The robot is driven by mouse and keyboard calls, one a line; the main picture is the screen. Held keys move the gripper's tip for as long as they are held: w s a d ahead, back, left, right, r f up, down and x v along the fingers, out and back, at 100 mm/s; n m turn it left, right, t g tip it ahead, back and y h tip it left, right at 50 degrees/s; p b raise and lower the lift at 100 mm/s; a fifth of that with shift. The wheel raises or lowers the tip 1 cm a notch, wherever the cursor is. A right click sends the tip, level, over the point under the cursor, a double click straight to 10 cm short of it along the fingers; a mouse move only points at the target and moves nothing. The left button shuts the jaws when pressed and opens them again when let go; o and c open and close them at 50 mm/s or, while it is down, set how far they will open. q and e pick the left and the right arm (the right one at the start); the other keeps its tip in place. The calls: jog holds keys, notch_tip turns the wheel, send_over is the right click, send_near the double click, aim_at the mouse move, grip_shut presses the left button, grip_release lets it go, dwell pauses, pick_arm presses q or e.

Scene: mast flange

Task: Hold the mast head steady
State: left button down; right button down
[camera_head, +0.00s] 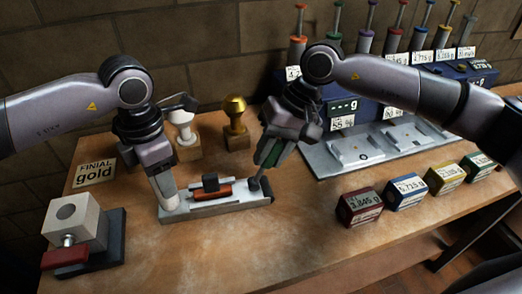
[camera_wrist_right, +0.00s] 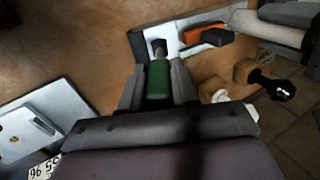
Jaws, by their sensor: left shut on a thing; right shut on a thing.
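A pale fixture plate (camera_head: 235,203) lies on the bench. An orange-red cylinder (camera_head: 222,190) with a dark block (camera_head: 210,183) sits on it. My left gripper (camera_head: 168,196) is shut at the plate's left end; its fingertips and the mast head cannot be clearly told apart there. My right gripper (camera_head: 268,158) is shut on a green-handled tool (camera_wrist_right: 157,78), held tilted over the plate's right end. The tool's dark lower end (camera_head: 258,186) is at or close to that end; contact cannot be told. The right wrist view also shows the plate (camera_wrist_right: 190,45) and cylinder (camera_wrist_right: 205,37).
A gold finial (camera_head: 236,115) and a white finial (camera_head: 183,128) stand behind the plate by a "FINIAL gold" sign (camera_head: 95,173). A grey block stand with red handle (camera_head: 65,257) is front left. Coloured weight blocks (camera_head: 408,190), a grey tray (camera_head: 390,145) and a tool rack are right.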

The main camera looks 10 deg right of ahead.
jog(key=shift+d+f+y, duration=0.65)
jog(key=shift+d+y, duration=0.05)
jog(key=shift+y, duration=0.5)
jog(key=shift+d+f+y, duration=0.65)
jog(key=shift+y, duration=0.55)
jog(key=shift+d+f+y, duration=0.65)
jog(key=shift+d+y, duration=0.05)
jog(key=shift+y, duration=0.5)
jog(key=c, duration=0.9)
grip_release()
jog(key=shift+d, duration=0.1)
jog(key=v, duration=1.2)
jog(key=shift+f, duration=0.1)
